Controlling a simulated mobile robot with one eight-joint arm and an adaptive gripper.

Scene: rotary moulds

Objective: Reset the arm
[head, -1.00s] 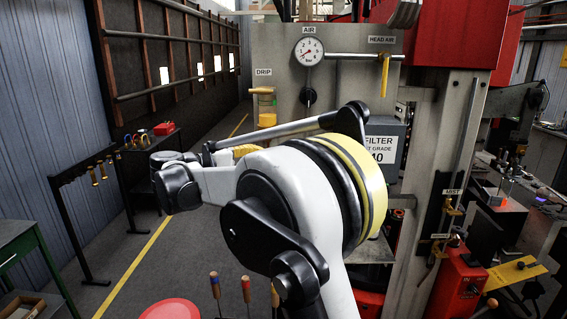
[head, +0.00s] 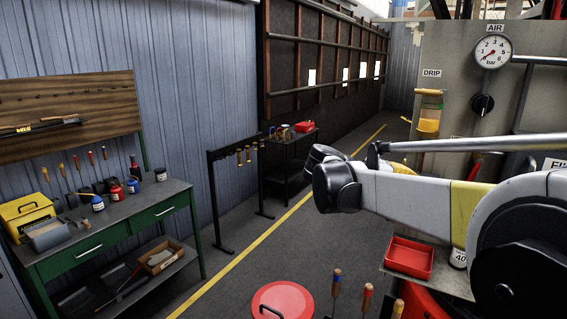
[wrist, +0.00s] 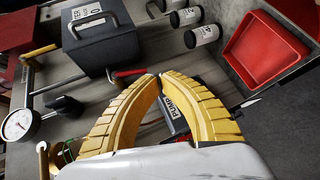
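My arm (head: 420,192), white with black joints, reaches across the right side of the head view. In the wrist view, my gripper (wrist: 159,77) shows two curved, ridged yellow fingers whose tips come together. Nothing is visible between the fingers; a grey block labelled PUMP shows beyond the gap. In the head view only a small yellow part of the gripper shows behind the arm, and the rest is hidden.
A grey panel holds a pressure gauge (head: 493,52) and a yellow-capped drip bottle (head: 429,113). A red tray (head: 408,257) lies below my arm. A dark filter box (wrist: 100,35) appears in the wrist view.

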